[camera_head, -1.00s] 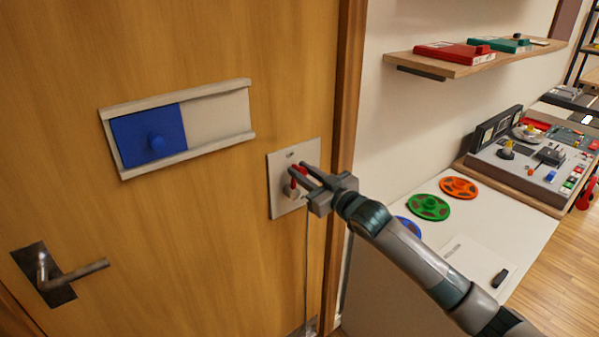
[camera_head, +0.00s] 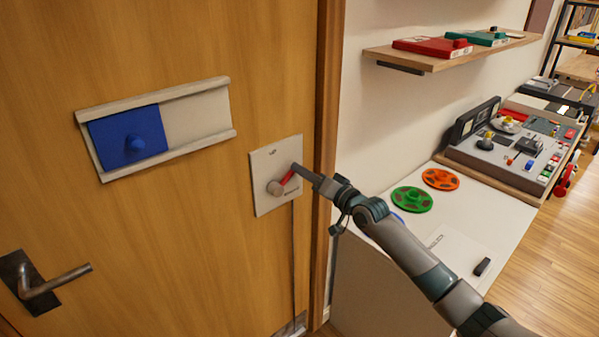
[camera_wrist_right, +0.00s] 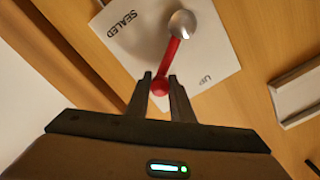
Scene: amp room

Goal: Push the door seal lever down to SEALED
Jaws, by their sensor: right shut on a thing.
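The door seal lever (camera_head: 287,178) is a red arm on a white plate (camera_head: 265,203) fixed to the wooden door. Its round grey hub (camera_head: 274,188) is at the lower left and the arm slants up to the right. My right gripper (camera_head: 296,168) is at the lever's outer end. In the right wrist view, the fingers (camera_wrist_right: 160,88) are closed around the red knob (camera_wrist_right: 160,86) at the lever's tip. That view also shows the plate (camera_wrist_right: 133,48) with "SEALED" at one end and "UP" at the other; the lever lies between them. My left gripper is not in view.
A blue sliding panel (camera_head: 128,140) in a pale frame and a metal door handle (camera_head: 55,283) are on the door. The door frame (camera_head: 325,130) stands right of the plate. Further right are a shelf (camera_head: 450,55), a white table (camera_head: 440,222) with coloured reels, and a console (camera_head: 510,150).

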